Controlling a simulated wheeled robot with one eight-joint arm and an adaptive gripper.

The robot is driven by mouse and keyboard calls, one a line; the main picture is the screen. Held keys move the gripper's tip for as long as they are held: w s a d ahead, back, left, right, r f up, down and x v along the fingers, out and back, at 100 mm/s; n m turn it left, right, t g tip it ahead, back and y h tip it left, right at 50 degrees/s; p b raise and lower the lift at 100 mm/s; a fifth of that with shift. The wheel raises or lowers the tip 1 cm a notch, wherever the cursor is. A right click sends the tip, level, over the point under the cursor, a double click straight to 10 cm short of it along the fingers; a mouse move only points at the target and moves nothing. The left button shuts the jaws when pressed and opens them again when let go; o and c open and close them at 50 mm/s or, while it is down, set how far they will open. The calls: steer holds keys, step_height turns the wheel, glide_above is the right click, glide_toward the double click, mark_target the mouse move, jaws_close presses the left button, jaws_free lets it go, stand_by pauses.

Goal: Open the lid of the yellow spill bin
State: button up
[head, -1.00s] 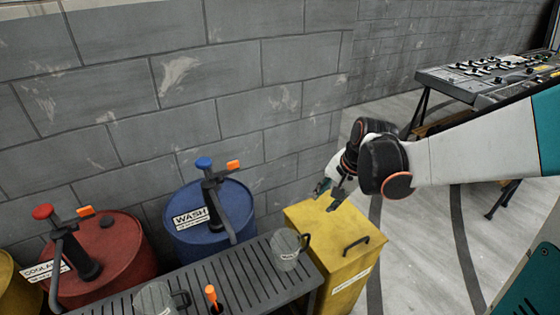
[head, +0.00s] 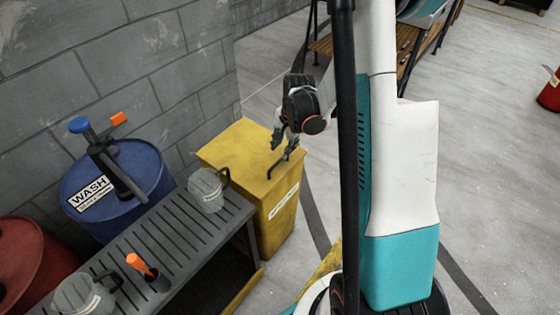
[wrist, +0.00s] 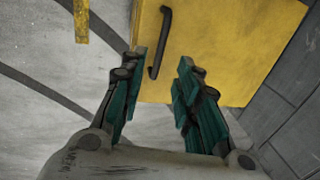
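The yellow spill bin (head: 276,212) stands past the end of the slatted bench in the head view. Its flat lid (head: 235,150) lies closed on top. The lid's dark bar handle (head: 270,172) sits near the edge close to my gripper. My gripper (head: 284,140) is over that edge, pointing down. In the wrist view my gripper (wrist: 162,62) is open, with its green fingers apart. The handle (wrist: 164,35) shows in the gap between the fingertips, nearer the left one. I cannot tell how far the fingertips are above the lid.
A slatted bench (head: 170,235) beside the bin holds a clear jug (head: 208,190), another jug (head: 84,297) and an orange-handled tool (head: 140,265). A blue WASH drum (head: 120,190) stands by the wall. Open floor (head: 490,180) lies to the right.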

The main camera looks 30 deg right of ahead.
mark_target(279, 161)
steer(key=f+b, duration=0.1)
steer(key=f, duration=0.1)
steer(key=w+f, duration=0.1)
steer(key=f, duration=0.2)
steer(key=f+b, duration=0.1)
steer(key=f, duration=0.1)
steer(key=shift+w+a+f+b, duration=0.2)
steer(key=shift+a+f+b, duration=0.05)
steer(key=shift+a+b, duration=0.05)
jaws_close()
